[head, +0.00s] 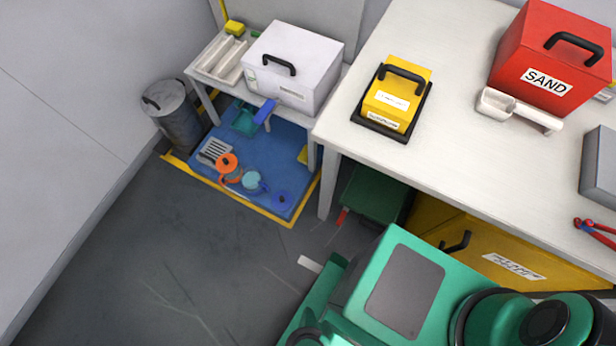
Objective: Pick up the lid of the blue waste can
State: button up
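A round waste can (186,127) stands on the floor at the left, in the corner beside the low table. Its body looks dark grey-blue rather than clearly blue. A grey lid (168,98) with a black handle is on its top; I cannot tell whether it is fully seated. My gripper is not in view; only green parts of my own body show at the bottom right, far from the can.
A blue mat (212,178) with yellow edging holds small orange, teal and blue items. A low table (213,80) carries a white box (295,62). A large white table (450,110) bears yellow and red boxes. Grey floor (130,240) before the can is clear.

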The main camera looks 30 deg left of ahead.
aim_at(282, 200)
jog(key=z, duration=0.2)
jog(key=k, duration=1.8)
jog(key=u, duration=1.45)
jog(key=i, duration=1.2)
jog(key=u, duration=0.05)
